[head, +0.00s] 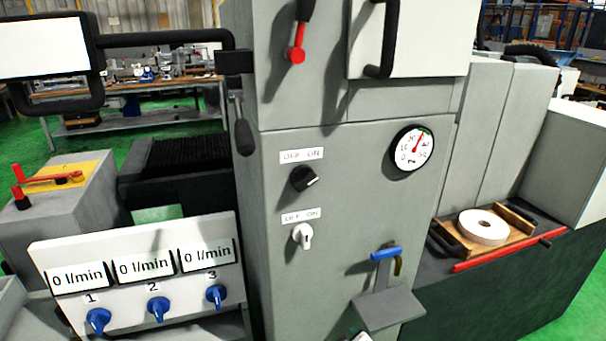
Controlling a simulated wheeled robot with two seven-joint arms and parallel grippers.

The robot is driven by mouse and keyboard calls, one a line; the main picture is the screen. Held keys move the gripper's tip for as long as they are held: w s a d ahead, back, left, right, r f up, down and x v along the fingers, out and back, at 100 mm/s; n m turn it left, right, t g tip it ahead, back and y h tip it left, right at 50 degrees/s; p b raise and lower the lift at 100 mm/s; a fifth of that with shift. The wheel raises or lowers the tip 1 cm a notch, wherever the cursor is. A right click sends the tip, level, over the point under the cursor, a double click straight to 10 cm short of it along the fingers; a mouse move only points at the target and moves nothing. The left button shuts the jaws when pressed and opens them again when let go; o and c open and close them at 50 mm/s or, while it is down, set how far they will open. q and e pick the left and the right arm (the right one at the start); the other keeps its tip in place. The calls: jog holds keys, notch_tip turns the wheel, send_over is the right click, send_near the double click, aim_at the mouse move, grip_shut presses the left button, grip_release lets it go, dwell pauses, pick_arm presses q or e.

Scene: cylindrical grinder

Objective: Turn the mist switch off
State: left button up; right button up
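Two rotary switches sit one above the other on the grey front panel (340,220) in the head view. The upper is a black knob (304,179) with a light mark towards its right side. The lower is a white knob (303,236), whose pointer direction is hard to read. Each has a white OFF/ON label above it: the upper label (302,156) and the lower label (301,216). No readable wording tells which one is the mist switch. Neither of my grippers can be made out.
A round gauge (412,149) and a blue-handled valve (386,254) above a small shelf (388,308) are right of the switches. A flow panel (140,270) with blue knobs stands left. A red-tipped lever (296,54) hangs above. The space before the switches looks clear.

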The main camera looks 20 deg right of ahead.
jog(key=w+a+r+n+t+p, duration=0.1)
jog(key=a+r+t, duration=0.2)
jog(key=r, duration=1.2)
jog(key=w+a+r+t+p, duration=0.1)
jog(key=a+r+t, duration=0.1)
jog(key=r, duration=1.2)
jog(key=t+y+p, duration=0.2)
jog(key=t+p, duration=0.1)
jog(key=p, duration=0.1)
send_near(308, 185)
jog(key=w, duration=0.8)
jog(key=shift+w+a+r, duration=0.1)
jog(key=shift+w+a, duration=0.1)
jog(key=shift+a, duration=0.15)
jog(key=shift+w, duration=0.6)
jog(key=c, duration=0.9)
jog(key=shift+c, duration=0.3)
